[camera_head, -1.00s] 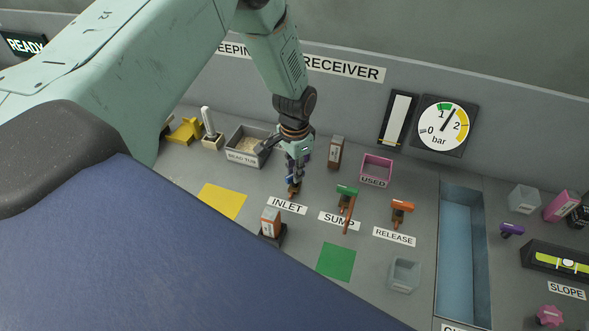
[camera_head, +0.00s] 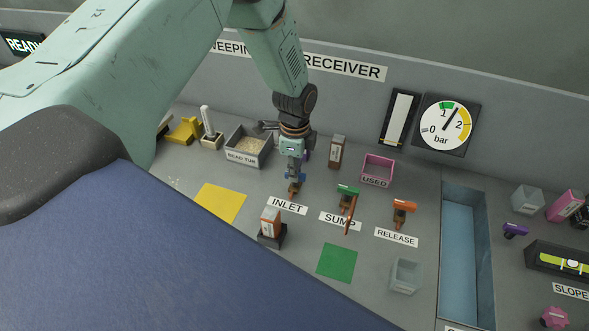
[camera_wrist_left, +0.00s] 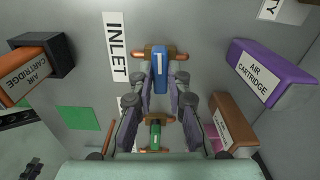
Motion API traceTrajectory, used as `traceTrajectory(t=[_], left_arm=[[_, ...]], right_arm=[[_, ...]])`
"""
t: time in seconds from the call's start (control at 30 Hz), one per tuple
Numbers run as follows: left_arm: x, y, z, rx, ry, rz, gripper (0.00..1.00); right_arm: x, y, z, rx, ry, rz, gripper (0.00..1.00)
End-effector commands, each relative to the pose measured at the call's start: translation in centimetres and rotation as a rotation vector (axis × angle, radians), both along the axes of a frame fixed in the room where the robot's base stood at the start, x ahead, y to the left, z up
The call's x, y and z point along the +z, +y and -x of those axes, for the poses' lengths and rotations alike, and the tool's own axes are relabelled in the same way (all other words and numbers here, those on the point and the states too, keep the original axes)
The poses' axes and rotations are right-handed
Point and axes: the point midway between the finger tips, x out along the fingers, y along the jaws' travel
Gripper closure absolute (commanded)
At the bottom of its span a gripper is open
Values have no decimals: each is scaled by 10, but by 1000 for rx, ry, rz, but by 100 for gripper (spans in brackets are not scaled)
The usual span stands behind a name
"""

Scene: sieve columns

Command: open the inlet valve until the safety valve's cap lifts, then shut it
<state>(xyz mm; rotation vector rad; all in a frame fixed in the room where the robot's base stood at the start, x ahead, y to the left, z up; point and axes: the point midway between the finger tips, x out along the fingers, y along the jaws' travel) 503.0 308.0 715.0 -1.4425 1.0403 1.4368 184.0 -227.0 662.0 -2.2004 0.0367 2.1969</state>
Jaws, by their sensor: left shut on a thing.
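My left gripper (camera_head: 294,174) points down at the valve by the INLET label. It is shut on the blue handle (camera_wrist_left: 160,76) of the inlet valve, which lies between the fingers in the left wrist view. There the handle lies across the line of the valve's copper-coloured body (camera_wrist_left: 181,56). The head view shows the valve's brown base (camera_head: 294,188) below the fingers. The round gauge (camera_head: 446,124) reads between 1 and 2 bar, with its needle just past the green band. I cannot make out the safety valve's cap. My right gripper is not in view.
The green-handled SUMP valve (camera_head: 347,192) and orange RELEASE valve (camera_head: 403,210) stand to the right. A cartridge (camera_head: 270,221) stands in a dark holder in front. The bead tub (camera_head: 246,148) and pink USED bin (camera_head: 377,170) are near the back wall. A purple cartridge (camera_wrist_left: 268,76) is close by.

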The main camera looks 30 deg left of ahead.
Motion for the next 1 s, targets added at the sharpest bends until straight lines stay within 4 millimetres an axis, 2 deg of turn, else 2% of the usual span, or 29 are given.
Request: traceTrajectory(t=[0.3, 0.77, 0.8, 1.0], left_arm=[[-1, -1, 1, -88, 2, 0, 100], [-2, -2, 2, -99, 4, 1, 100], [-2, -2, 2, -99, 4, 1, 83], [-1, -1, 1, -99, 3, 1, 66]], right_arm=[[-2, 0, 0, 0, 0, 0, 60], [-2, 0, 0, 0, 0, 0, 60], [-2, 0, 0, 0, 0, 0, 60], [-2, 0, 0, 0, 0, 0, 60]])
